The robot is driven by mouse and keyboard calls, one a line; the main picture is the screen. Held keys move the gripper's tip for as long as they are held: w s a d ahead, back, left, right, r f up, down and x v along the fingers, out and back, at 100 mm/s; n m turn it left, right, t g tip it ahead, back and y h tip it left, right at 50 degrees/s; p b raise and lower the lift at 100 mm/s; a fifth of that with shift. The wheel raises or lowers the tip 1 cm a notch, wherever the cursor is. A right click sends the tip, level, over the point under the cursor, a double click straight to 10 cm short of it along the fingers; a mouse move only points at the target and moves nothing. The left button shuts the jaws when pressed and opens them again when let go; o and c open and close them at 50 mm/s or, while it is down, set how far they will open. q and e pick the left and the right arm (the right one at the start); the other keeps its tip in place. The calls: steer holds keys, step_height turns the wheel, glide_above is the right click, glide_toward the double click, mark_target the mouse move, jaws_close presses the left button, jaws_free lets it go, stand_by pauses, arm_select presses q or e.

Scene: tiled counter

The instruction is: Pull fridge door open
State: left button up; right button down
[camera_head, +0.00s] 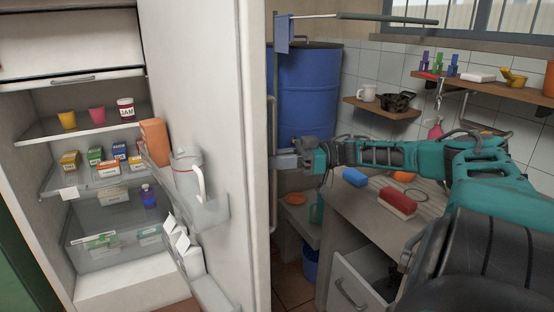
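The fridge door (215,90) stands wide open, swung out toward me, with its inner side and loaded door shelves facing left. The fridge interior (110,210) is exposed at the left. A long upright handle (273,205) runs along the outer side of the door, at its right edge. My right gripper (284,160), on the teal arm coming from the right, is at the middle of this handle and overlaps it. The gap between its fingers is not visible, so its grip on the handle is unclear. My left gripper is not in view.
Cups and a jam jar (126,108) stand on a fridge shelf. A white jug (187,178) sits on a door shelf. Behind the door are a blue barrel (306,85) and a counter (350,203). An open drawer (350,285) juts out below my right arm.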

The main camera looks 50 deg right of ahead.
steer(key=shift+w+d+r, duration=0.1)
steer(key=shift+w+r, duration=0.05)
steer(key=shift+r, duration=0.2)
steer(key=c, duration=1.4)
jaws_free()
steer(key=shift+c, duration=0.2)
steer(key=o, duration=0.3)
steer(key=shift+w+f, duration=0.1)
steer(key=shift+w, duration=0.1)
steer(key=shift+o, duration=0.2)
steer(key=shift+f, duration=0.1)
steer(key=shift+s, duration=0.15)
steer(key=v, duration=1.2)
steer(key=shift+s+d+b, duration=0.2)
steer(key=shift+s+b, duration=0.05)
steer(key=shift+b, duration=0.05)
